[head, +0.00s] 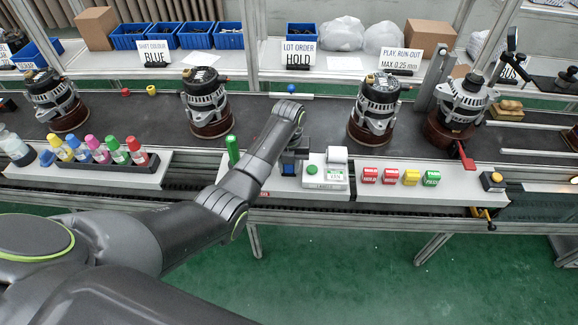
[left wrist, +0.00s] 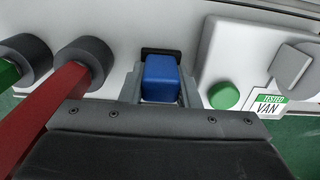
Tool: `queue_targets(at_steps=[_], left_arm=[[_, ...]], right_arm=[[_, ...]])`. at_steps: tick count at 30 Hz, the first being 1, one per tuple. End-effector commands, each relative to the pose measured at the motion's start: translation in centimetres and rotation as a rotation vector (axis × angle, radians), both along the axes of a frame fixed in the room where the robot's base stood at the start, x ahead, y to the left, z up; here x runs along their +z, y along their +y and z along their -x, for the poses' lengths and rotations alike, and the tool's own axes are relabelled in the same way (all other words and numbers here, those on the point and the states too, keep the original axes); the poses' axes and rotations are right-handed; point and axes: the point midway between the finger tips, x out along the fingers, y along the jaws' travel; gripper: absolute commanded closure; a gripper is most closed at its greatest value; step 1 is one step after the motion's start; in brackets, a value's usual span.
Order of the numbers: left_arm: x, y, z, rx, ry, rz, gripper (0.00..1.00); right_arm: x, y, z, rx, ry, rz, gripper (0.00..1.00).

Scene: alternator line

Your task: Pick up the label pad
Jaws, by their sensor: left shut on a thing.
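The label pad, a small blue block, shows in the left wrist view (left wrist: 161,78) between the two grey fingers of my left gripper (left wrist: 160,92). In the head view, my left gripper (head: 291,155) points down at the white front ledge, with the blue label pad (head: 289,169) at its fingertips. The fingers are closed on its sides. A dark piece shows just behind the block. Whether the block touches the ledge cannot be told. My right gripper is not in view.
Right of the gripper is a white device (head: 325,176) with a green button and a printed label. A green-handled tool (head: 233,150) stands to the left; a red handle (left wrist: 62,105) shows close in the wrist view. Colored blocks (head: 400,177) sit farther right; alternators stand behind.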

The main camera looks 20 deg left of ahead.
Motion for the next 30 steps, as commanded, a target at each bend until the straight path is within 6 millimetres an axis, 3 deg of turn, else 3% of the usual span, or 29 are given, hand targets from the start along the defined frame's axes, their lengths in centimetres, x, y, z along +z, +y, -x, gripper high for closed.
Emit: queue_targets(at_steps=[5,18,24,30], left_arm=[[0.8,0.0,-0.1,0.000,-0.003,0.000,0.95],[8.6,0.0,-0.2,0.000,-0.005,0.000,0.95],[10.0,0.0,-0.1,0.001,-0.001,0.000,0.95],[10.1,0.0,-0.1,0.001,0.000,0.000,0.95]], right_arm=[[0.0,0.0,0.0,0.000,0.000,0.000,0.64],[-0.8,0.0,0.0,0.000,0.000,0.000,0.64],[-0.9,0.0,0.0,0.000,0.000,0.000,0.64],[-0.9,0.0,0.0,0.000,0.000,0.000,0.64]])
